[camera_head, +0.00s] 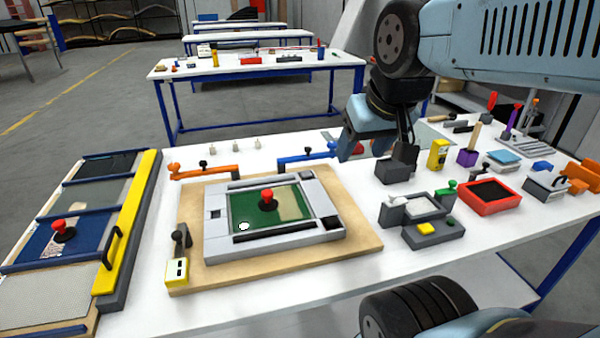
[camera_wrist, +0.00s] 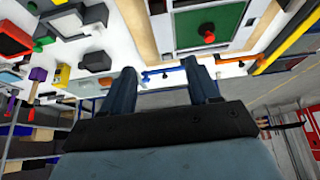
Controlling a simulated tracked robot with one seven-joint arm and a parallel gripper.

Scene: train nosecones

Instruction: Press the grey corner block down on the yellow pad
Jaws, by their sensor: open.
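A grey block with a dark knob (camera_head: 181,239) stands upright at the front left corner of the wooden board. Just in front of it is a yellow pad (camera_head: 177,270) with a pale top; I cannot tell if they touch. Neither shows clearly in the wrist view. My gripper (camera_wrist: 163,82) is open and empty, above the back right of the table, apart from the corner block. In the head view the arm partly hides its fingers.
A grey frame (camera_head: 222,254) with a red knob (camera_head: 267,199) lies on the wooden board (camera_head: 368,240). Orange (camera_head: 205,172) and blue (camera_head: 305,158) clamps stand behind it. A dark block (camera_head: 393,172) and red tray (camera_head: 488,205) are right. White table is bare in front.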

